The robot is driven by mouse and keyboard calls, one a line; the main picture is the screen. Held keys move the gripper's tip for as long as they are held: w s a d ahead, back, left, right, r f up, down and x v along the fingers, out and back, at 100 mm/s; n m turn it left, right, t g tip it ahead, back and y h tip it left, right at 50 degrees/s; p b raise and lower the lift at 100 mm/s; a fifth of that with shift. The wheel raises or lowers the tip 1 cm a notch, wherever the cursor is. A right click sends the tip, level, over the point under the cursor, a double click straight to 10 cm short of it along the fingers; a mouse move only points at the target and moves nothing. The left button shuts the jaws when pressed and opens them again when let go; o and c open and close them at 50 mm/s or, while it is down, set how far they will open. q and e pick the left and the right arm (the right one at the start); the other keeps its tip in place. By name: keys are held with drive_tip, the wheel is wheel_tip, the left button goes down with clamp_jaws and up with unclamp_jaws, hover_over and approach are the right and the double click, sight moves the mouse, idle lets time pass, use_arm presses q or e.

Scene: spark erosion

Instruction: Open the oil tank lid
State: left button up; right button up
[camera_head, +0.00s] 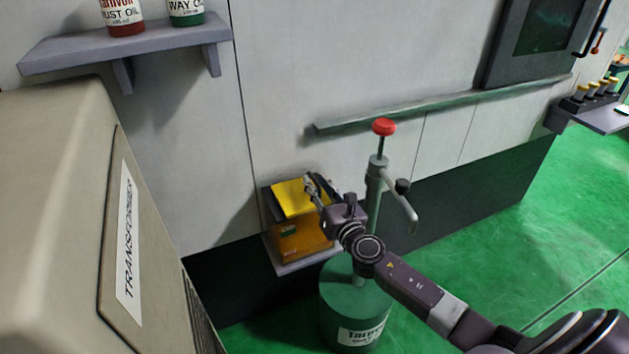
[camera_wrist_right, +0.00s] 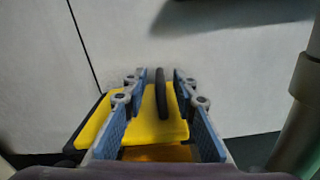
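The oil tank (camera_head: 303,243) is an orange-brown box with a small label, low against the grey wall. Its lid (camera_head: 290,196) is yellow with a dark edge. In the right wrist view the lid (camera_wrist_right: 152,132) has an upright black handle (camera_wrist_right: 161,95). My right gripper (camera_head: 314,188) is at the right side of the lid in the head view. In the wrist view its two fingers (camera_wrist_right: 158,85) are apart, one on each side of the handle, with gaps showing. I cannot tell whether the lid is raised from the tank. My left gripper is not in view.
A green drum (camera_head: 352,312) with a hand pump (camera_head: 377,185) topped by a red knob stands right of the tank, close to my right arm. A beige transformer cabinet (camera_head: 60,200) fills the left. A shelf (camera_head: 140,45) with oil cans is above. Green floor lies open at right.

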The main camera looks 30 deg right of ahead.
drive_tip(key=shift+w, duration=0.8)
drive_tip(key=shift+c, duration=0.3)
clamp_jaws()
